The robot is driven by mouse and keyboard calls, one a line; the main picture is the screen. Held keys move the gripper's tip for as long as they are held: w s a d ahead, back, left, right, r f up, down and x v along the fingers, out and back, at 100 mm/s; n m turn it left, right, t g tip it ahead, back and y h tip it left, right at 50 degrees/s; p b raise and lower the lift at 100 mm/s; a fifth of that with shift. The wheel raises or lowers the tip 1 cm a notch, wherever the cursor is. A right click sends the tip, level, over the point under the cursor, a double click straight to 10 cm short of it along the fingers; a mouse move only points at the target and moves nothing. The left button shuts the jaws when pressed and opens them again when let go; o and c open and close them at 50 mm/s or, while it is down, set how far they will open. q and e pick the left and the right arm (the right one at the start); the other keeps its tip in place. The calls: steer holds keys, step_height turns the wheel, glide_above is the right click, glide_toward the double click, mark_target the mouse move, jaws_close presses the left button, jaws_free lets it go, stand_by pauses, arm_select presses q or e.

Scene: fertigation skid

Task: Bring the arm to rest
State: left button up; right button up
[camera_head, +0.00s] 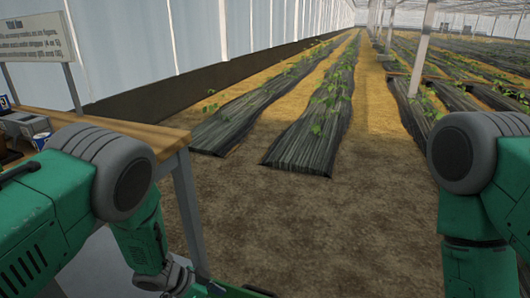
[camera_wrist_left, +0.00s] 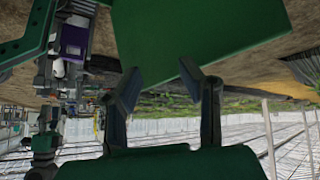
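My left arm (camera_head: 130,225) is bent at the elbow and points down beside the wooden bench (camera_head: 125,127) in the head view. My left gripper (camera_wrist_left: 164,78) shows in the left wrist view with its two dark fingers apart and nothing between them. A large green panel (camera_wrist_left: 215,45) lies beyond its fingertips; I cannot tell if they touch it. My right arm (camera_head: 475,200) hangs down at the right edge of the head view. Its gripper is out of the picture.
The bench stands close to my left arm, with a grey device (camera_head: 26,125) and small items on it. A sign (camera_head: 37,38) stands behind. Bare soil (camera_head: 330,230) lies open between my arms. Plant rows under black film (camera_head: 320,120) run away ahead.

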arm_select(q)
steer(key=s+a+n+g+y, duration=0.1)
steer(key=s+a+n+y, duration=0.45)
steer(key=s, duration=0.85)
steer(key=s+a+n+y, duration=0.2)
steer(key=s+a+n, duration=0.5)
steer(key=s+a, duration=0.5)
steer(key=s+r+p, duration=0.1)
steer(key=r+p, duration=0.8)
steer(key=s+d+r+p, duration=0.1)
steer(key=s+r+p, duration=0.1)
steer(key=r+p, duration=0.7)
steer(key=shift+s+r, duration=0.3)
steer(key=shift+r, duration=0.1)
